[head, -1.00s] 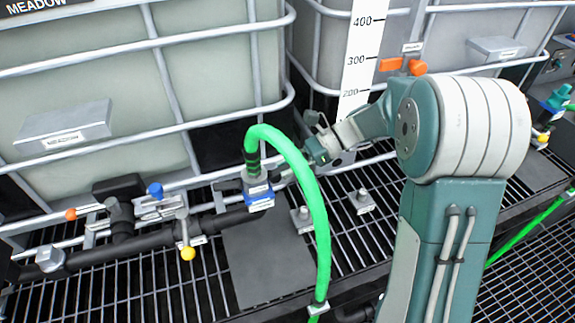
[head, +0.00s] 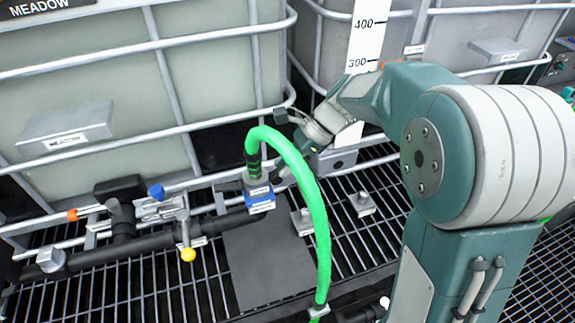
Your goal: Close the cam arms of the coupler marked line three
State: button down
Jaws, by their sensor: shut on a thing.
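The coupler (head: 259,198) with a blue band and white labels stands on the black pipe, under the end of the green hose (head: 318,225). Its label is too small to read, so I cannot tell whether it says line three. My gripper (head: 279,173) reaches in from the right, behind the hose, with its fingertips at the coupler's right side. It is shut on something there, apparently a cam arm. The cam arm itself is hidden or too small to make out, and so is any arm on the far side.
A caged tank (head: 90,120) stands behind the pipe. A yellow-knobbed valve handle (head: 187,255) and a blue-capped fitting (head: 156,191) are left of the coupler. The hose arches across my gripper's front. A grey plate (head: 262,265) lies bare on the grating.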

aim_at(279, 169)
jog(key=h, duration=0.1)
jog(key=a+r+h, duration=0.1)
jog(key=shift+s+t+h, duration=0.1)
jog(key=shift+t+h, duration=0.2)
jog(key=shift+t, duration=0.1)
jog(key=shift+s+a+r+t+h, duration=0.15)
jog(key=shift+a+t+h, duration=0.2)
jog(key=shift+h, duration=0.6)
jog(key=shift+s+a+t+h, duration=0.1)
jog(key=shift+a+t+h, duration=0.2)
jog(key=shift+h, duration=0.65)
jog(key=c, duration=0.5)
grip_release()
jog(key=shift+a, duration=0.1)
jog(key=shift+r, duration=0.1)
jog(key=r, duration=0.7)
jog(key=d+r, duration=0.1)
jog(key=r, duration=0.3)
jog(key=shift+w+r, duration=0.25)
jog(key=shift+r, duration=0.05)
